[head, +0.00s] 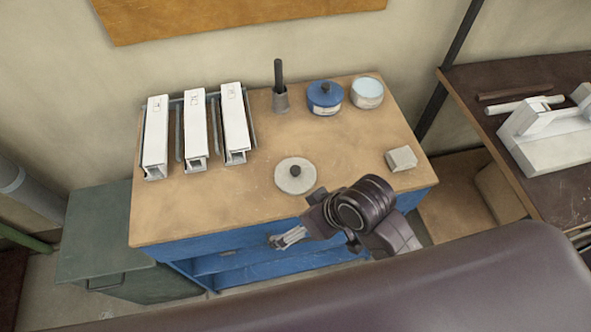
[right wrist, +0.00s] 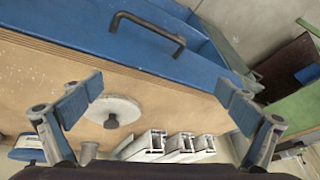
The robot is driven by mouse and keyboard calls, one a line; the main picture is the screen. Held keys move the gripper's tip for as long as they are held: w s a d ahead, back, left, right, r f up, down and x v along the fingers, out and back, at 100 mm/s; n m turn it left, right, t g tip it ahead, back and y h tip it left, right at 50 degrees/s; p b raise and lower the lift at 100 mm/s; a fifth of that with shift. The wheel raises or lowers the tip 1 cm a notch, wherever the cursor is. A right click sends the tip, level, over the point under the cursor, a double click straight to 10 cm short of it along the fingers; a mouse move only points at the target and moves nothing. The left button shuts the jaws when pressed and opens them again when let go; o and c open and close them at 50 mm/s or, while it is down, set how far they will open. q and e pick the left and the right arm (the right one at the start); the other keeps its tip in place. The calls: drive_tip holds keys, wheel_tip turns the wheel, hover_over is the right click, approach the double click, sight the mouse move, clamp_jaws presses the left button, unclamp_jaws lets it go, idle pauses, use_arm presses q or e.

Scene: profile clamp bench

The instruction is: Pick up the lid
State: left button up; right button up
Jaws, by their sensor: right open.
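The lid, a round pale grey disc with a dark knob (head: 295,178), lies flat on the wooden bench top near its front edge. It also shows in the right wrist view (right wrist: 122,107), left of centre. My right gripper (head: 283,240) is in front of the bench edge, nearer to me than the lid and apart from it. In the right wrist view its two fingers are spread wide with nothing between them (right wrist: 158,98). My left gripper is not in view.
On the bench (head: 205,215) stand several white profiles (head: 195,125) at left, a grey cup (head: 280,101) with a dark rod, a blue lidded pot (head: 324,99), an open pale-blue container (head: 367,93) and a small grey block (head: 401,159). Around the lid the top is clear.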

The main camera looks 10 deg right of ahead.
sight(293, 169)
drive_tip(key=w+a+r+n+g, duration=0.1)
drive_tip(key=w+a+n, duration=0.1)
drive_tip(key=a, duration=0.1)
drive_tip(key=w+a+r+n, duration=0.1)
drive_tip(key=w+a+n, duration=0.1)
drive_tip(key=w+a+r+n+g, duration=0.1)
drive_tip(key=w+a, duration=0.1)
drive_tip(key=a, duration=0.1)
drive_tip(key=shift+a+n+g, duration=0.3)
drive_tip(key=shift+n, duration=0.1)
drive_tip(key=w+d+r+h, duration=0.1)
drive_tip(key=w+d, duration=0.1)
drive_tip(key=d, duration=0.1)
drive_tip(key=w+d+r+h, duration=0.1)
drive_tip(key=w+d, duration=0.2)
drive_tip(key=w+d+r+g+h, duration=0.1)
drive_tip(key=w+d, duration=0.1)
drive_tip(key=d, duration=0.2)
drive_tip(key=shift+w+r+h, duration=0.3)
drive_tip(key=shift+w+r, duration=0.1)
drive_tip(key=f+p, duration=0.1)
drive_tip(key=f, duration=0.4)
drive_tip(key=w+f+p, duration=0.1)
drive_tip(key=f, duration=0.1)
drive_tip(key=shift+f+p, duration=0.3)
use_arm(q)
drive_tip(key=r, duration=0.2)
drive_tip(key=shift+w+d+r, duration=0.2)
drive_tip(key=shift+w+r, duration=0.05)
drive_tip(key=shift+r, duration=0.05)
